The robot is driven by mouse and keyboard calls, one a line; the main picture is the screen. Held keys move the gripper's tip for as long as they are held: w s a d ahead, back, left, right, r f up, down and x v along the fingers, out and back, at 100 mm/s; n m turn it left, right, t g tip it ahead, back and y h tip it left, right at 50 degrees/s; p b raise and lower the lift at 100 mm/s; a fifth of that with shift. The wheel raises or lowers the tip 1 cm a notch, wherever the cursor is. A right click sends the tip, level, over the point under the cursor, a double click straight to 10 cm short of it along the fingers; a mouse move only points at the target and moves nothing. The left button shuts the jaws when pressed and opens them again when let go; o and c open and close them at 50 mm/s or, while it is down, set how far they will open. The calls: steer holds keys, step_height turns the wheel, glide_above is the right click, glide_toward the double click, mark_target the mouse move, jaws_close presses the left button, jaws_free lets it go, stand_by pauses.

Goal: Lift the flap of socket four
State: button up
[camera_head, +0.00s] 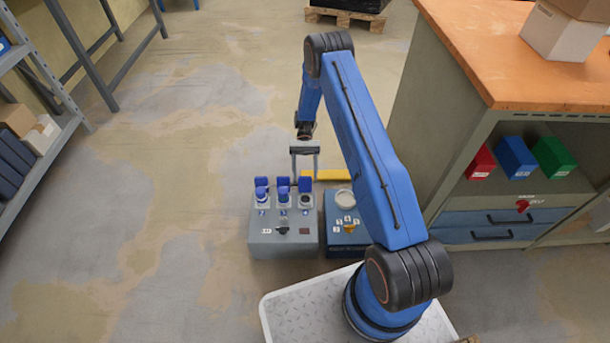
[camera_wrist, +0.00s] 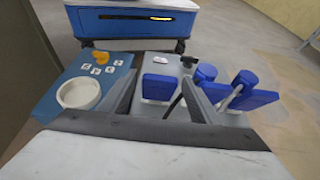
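A grey socket box (camera_head: 265,240) stands on the floor with three sockets in a row, each with a raised blue flap. The left flap (camera_head: 261,182) and middle flap (camera_head: 283,181) have blue plugs in front of them. The right flap (camera_head: 305,184) stands up behind a dark round socket (camera_head: 305,200) with no plug visible. The number labels are too small to read surely. My gripper (camera_head: 304,175) is open just behind and above the right flap. In the wrist view its fingers (camera_wrist: 160,108) are apart, with that flap (camera_wrist: 159,87) showing between them. Contact cannot be told.
A workbench (camera_head: 450,130) is at right, a shelf at far left. Floor on the left is clear.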

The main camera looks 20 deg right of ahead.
steer(key=v, duration=1.7)
steer(key=shift+w, duration=0.2)
